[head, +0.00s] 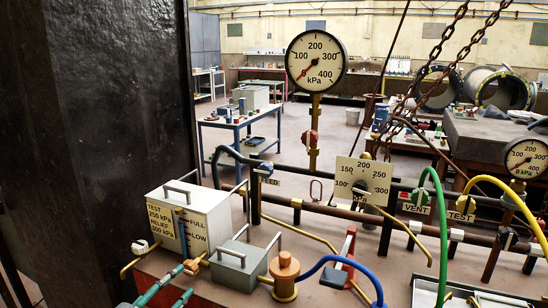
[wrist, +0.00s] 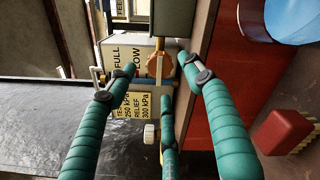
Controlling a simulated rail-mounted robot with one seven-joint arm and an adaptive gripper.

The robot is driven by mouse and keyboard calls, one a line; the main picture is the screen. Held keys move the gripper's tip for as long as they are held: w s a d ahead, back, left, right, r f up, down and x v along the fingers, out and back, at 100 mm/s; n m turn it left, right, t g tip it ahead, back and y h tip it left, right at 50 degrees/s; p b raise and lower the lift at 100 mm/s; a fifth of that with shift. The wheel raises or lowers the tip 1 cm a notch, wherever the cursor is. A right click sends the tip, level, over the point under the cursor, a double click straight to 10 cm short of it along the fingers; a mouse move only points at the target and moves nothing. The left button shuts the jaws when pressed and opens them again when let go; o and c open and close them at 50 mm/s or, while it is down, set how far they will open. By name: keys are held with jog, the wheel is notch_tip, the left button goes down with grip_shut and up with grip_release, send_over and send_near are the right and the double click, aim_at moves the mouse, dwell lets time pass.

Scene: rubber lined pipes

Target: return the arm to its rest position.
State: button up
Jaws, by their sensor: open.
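My gripper (head: 182,280) shows at the lower left of the head view, with teal wrapped fingers pointing right. It is in front of the white FULL/LOW tank (head: 188,222) and left of the orange tap (head: 196,263). In the wrist view my gripper (wrist: 160,76) has its three fingers spread wide with nothing held between them. The tank (wrist: 113,52) and orange tap (wrist: 160,65) lie beyond the fingertips. I cannot tell whether any finger touches them. Most of my arm is out of view.
A grey lidded box (head: 240,265) and a brass-coloured cylinder (head: 284,275) stand right of the tank. Pipes, gauges, a dial plate (head: 362,182) and blue, green and yellow hoses fill the bench. A dark column (head: 95,130) stands at left. Chains (head: 435,55) hang at upper right.

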aim_at(186, 271)
jog(key=x, duration=0.3)
jog(key=shift+w+d, duration=0.2)
jog(key=shift+w, duration=0.2)
jog(key=shift+w+f+m+b, duration=0.15)
jog(key=shift+f+m+b, duration=0.2)
jog(key=shift+m+b, duration=0.4)
jog(key=m+b, duration=0.3)
jog(key=m, duration=0.1)
jog(key=shift+r, duration=0.1)
jog(key=shift+m+b, duration=0.7)
jog(key=shift+m, duration=0.15)
jog(key=m+b, duration=0.1)
jog(key=m, duration=0.1)
jog(key=shift+m+b, duration=0.35)
jog(key=shift+m, duration=0.05)
jog(key=m+b, duration=0.1)
jog(key=m, duration=0.3)
jog(key=shift+r, duration=0.2)
jog(key=m, duration=0.3)
jog(key=shift+r+m+b, duration=0.1)
jog(key=shift+m+b, duration=0.25)
jog(key=shift+m, duration=0.05)
jog(key=shift+s+a+m, duration=0.2)
jog(key=shift+s+m, duration=0.1)
jog(key=shift+v, duration=1.45)
